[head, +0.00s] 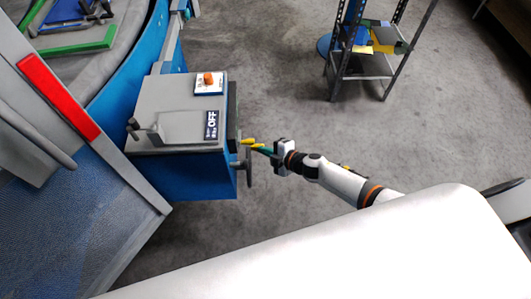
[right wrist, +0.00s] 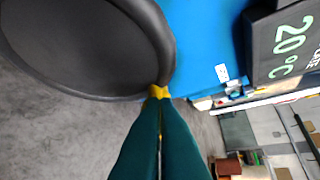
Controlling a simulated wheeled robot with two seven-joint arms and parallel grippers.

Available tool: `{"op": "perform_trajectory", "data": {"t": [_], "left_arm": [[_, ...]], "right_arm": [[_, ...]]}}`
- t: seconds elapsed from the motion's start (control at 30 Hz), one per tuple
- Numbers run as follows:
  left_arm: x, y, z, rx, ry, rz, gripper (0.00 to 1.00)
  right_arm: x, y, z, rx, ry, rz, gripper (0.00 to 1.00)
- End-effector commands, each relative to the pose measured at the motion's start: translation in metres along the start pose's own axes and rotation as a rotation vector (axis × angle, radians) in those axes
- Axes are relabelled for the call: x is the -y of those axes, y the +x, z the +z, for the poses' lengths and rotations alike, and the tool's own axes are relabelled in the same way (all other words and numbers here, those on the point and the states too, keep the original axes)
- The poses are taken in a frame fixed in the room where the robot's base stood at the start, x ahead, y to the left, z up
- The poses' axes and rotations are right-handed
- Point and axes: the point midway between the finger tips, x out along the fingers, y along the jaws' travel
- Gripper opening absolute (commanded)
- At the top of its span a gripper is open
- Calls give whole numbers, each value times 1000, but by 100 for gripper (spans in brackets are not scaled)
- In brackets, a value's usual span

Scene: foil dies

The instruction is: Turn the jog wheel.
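The jog wheel (head: 249,167) is a dark disc standing on the right side of a blue and grey control box (head: 180,115), seen nearly edge-on in the head view. In the right wrist view the jog wheel (right wrist: 85,45) fills the upper left, with a thick dark rim. My right gripper (head: 247,142) has teal fingers with yellow tips, close together. In the right wrist view the tips of my right gripper (right wrist: 158,91) overlap the wheel's lower right rim. They look shut with nothing clearly between them; whether they touch the rim I cannot tell. My left gripper is not in view.
The box top carries an orange knob (head: 208,78), an OFF label (head: 211,125) and a grey lever. A blue machine with a red strip (head: 58,96) stands at left. A metal shelf (head: 365,66) stands at the back right. Bare floor lies between.

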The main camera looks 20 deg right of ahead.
Motion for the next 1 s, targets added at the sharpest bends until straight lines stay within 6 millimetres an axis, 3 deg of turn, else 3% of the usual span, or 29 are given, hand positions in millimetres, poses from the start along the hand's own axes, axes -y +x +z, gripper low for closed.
{"op": "perform_trajectory", "data": {"t": [0.77,1.0], "left_arm": [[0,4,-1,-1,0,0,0],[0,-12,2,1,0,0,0]], "right_arm": [[1,5,-4,1,-3,-2,0],[13,-3,0,1,-3,-2,0]]}}
